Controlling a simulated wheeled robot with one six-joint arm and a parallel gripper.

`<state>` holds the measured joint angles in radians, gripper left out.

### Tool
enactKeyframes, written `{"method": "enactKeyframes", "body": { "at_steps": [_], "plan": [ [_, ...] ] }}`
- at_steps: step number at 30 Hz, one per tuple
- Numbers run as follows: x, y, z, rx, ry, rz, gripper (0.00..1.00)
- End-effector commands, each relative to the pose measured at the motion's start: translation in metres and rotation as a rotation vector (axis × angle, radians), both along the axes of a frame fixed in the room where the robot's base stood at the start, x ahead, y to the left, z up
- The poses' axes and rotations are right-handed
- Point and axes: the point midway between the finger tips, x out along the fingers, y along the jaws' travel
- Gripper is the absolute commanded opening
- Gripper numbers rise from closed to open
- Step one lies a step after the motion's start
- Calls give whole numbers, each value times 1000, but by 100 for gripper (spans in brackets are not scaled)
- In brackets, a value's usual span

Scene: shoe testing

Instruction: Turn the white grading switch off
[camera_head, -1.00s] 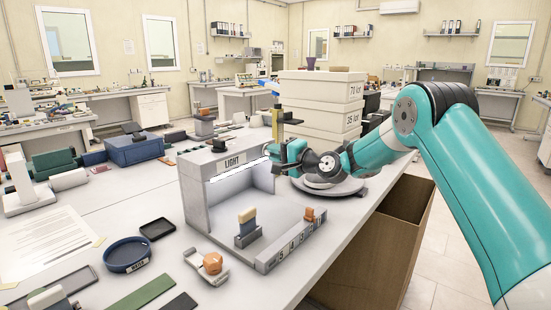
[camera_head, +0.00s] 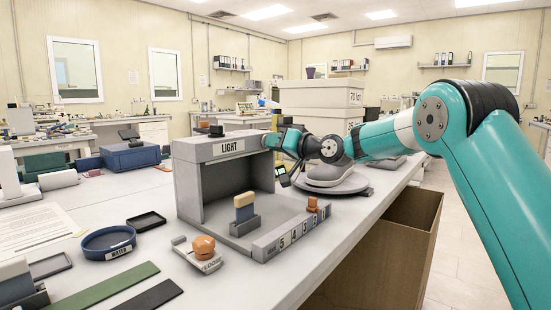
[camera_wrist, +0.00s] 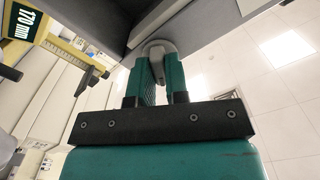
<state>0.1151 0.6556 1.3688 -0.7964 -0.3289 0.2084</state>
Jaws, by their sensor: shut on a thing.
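The grey light box labelled LIGHT (camera_head: 222,149) stands on the bench, with its inside shaded and no lit strip showing. My gripper (camera_head: 272,142) is at the box's upper right side. In the wrist view my gripper (camera_wrist: 157,62) is shut on a small pale rounded switch (camera_wrist: 158,46) at the edge of the grey housing. The fingers hide part of the switch, and its exact setting cannot be read. In the head view the switch is hidden by the gripper.
A shoe on a round turntable (camera_head: 352,189) stands right of the box, below my arm. Stacked white boxes (camera_head: 310,97) are behind. A block in a holder (camera_head: 244,215) and a numbered rail (camera_head: 285,240) are in front. A brown bin (camera_head: 400,245) stands beside the bench.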

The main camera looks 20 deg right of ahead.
Motion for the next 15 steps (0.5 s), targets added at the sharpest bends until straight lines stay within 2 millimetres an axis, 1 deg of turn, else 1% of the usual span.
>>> {"method": "enactKeyframes", "body": {
  "at_steps": [1,9,15],
  "plan": [
    [0,0,-7,-36,-27,1,0],
    [0,0,-6,-227,-164,0,0],
    [0,0,-4,-333,-241,0,0]
  ]
}}
